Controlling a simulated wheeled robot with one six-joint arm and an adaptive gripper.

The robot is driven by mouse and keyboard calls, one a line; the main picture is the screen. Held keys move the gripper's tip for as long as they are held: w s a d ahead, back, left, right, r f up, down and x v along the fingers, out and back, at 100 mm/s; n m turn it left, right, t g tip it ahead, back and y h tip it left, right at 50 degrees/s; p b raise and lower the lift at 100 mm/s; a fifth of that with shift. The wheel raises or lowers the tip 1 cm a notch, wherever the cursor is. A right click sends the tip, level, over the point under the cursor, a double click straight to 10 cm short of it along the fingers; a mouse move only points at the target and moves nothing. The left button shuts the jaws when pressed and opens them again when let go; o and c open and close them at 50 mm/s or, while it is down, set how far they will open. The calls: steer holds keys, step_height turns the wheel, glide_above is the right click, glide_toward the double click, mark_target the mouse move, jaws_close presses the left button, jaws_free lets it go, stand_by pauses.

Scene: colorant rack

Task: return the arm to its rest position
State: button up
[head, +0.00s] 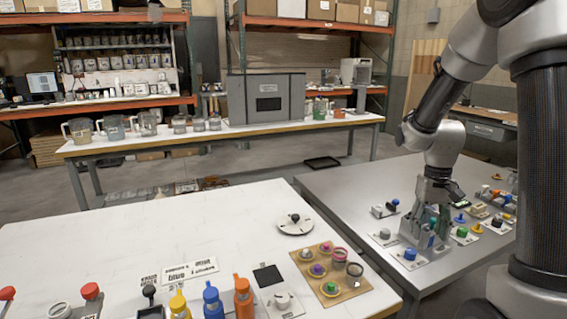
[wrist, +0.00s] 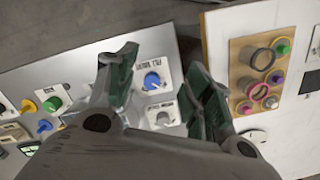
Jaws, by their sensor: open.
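My gripper (wrist: 160,95) is open in the wrist view, its two dark fingers spread apart with nothing between the tips. Beyond the fingers lie a blue knob (wrist: 152,80) on a white plate and a paler knob on the grey table. In the head view my arm comes down from the upper right, and my gripper (head: 430,222) points down over the grey table (head: 345,185), among the knobs. A blue knob (head: 410,254) is just in front of it. I cannot tell the exact height of the fingers above the table.
Several knobs and switches surround the gripper, including a green knob (head: 462,232). The white table (head: 120,235) at left holds a wooden board (head: 352,292) with coloured rings, a round dial (head: 294,225) and coloured bottles. A long bench (head: 220,135) with jugs stands behind.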

steer(key=s+a+r+n+t, duration=0.1)
steer(key=s+a+r+t, duration=0.1)
steer(key=s+r, duration=0.6)
steer(key=s+a+r+n+t, duration=0.1)
steer(key=s+a+r+t, duration=0.1)
steer(key=s+r, duration=0.6)
steer(key=shift+s+a+r+t, duration=0.25)
steer(key=shift+s+t, duration=0.55)
steer(key=shift+s, duration=0.3)
